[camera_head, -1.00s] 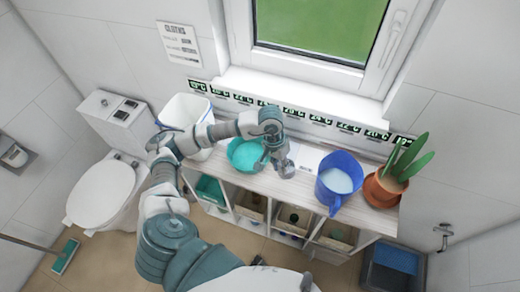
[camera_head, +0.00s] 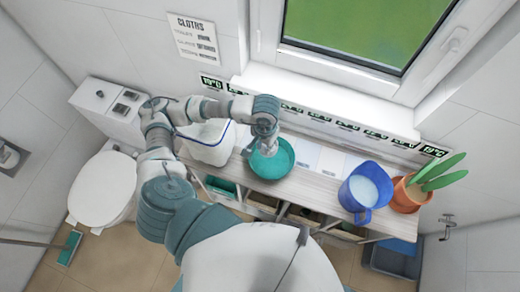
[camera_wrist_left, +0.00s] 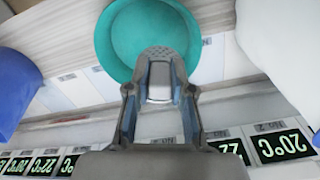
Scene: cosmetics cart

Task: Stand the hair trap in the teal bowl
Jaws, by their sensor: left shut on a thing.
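The teal bowl (camera_head: 283,165) sits on the shelf top below the window. It also shows in the left wrist view (camera_wrist_left: 115,45). My left gripper (camera_head: 263,147) is over the bowl, pointing down, and hides part of it. In the left wrist view my left gripper (camera_wrist_left: 160,85) is shut on the hair trap (camera_wrist_left: 162,53), a small grey piece with a dotted end. The hair trap appears in front of the bowl's edge. I cannot tell whether it touches the bowl. My right gripper is not in view.
A white bin (camera_head: 208,145) stands left of the bowl. A blue jug (camera_head: 358,204) with pale contents and a potted plant (camera_head: 410,193) stand to the right. Temperature labels (camera_head: 345,124) line the wall behind. The shelf top (camera_head: 322,187) between bowl and jug is bare.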

